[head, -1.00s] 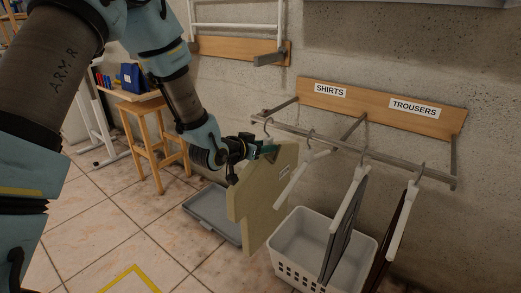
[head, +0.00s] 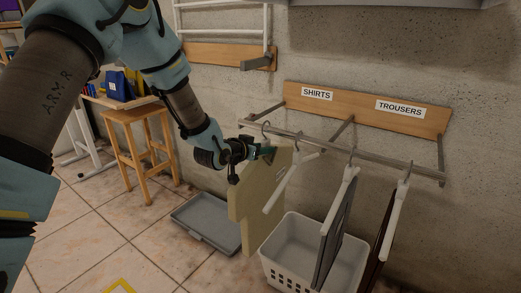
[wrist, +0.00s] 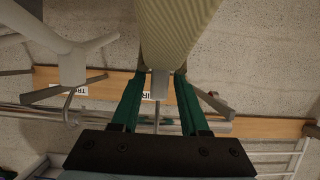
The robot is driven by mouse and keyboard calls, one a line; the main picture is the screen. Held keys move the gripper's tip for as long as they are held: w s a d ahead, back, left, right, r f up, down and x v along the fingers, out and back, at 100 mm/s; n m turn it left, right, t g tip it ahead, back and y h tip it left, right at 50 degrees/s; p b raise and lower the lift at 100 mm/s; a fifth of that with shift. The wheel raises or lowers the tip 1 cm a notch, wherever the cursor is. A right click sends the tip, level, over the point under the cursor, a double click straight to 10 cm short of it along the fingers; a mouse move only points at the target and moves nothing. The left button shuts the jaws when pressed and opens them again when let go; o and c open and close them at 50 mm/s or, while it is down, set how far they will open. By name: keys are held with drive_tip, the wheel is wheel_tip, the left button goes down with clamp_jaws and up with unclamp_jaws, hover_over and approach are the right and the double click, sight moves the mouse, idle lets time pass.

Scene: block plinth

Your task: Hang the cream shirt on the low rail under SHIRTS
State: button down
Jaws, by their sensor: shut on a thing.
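The cream shirt (head: 262,200) hangs upright below my gripper (head: 264,152) at the left end of the low rail (head: 390,164). My gripper is shut on the shirt's hanger at its neck, just under the hook (head: 266,129). The hook is level with the rail in the head view; I cannot tell whether the rail bears it. In the wrist view the grey hanger neck (wrist: 159,85) is between the green fingers, the shirt (wrist: 175,28) is above, and the hook's stem crosses the rail (wrist: 255,126). The SHIRTS label (head: 317,94) is on the board above.
An empty white hanger (head: 283,184) hangs just right of the shirt. A grey garment (head: 336,225) and a dark one (head: 385,240) hang farther right, under TROUSERS (head: 400,108). A white basket (head: 285,270) and a grey tray (head: 205,225) are on the floor. A wooden stool (head: 140,115) stands left.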

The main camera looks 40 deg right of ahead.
drive_tip(key=shift+d+f, duration=0.1)
drive_tip(key=shift+f, duration=0.05)
drive_tip(key=shift+c, duration=1.7)
unclamp_jaws()
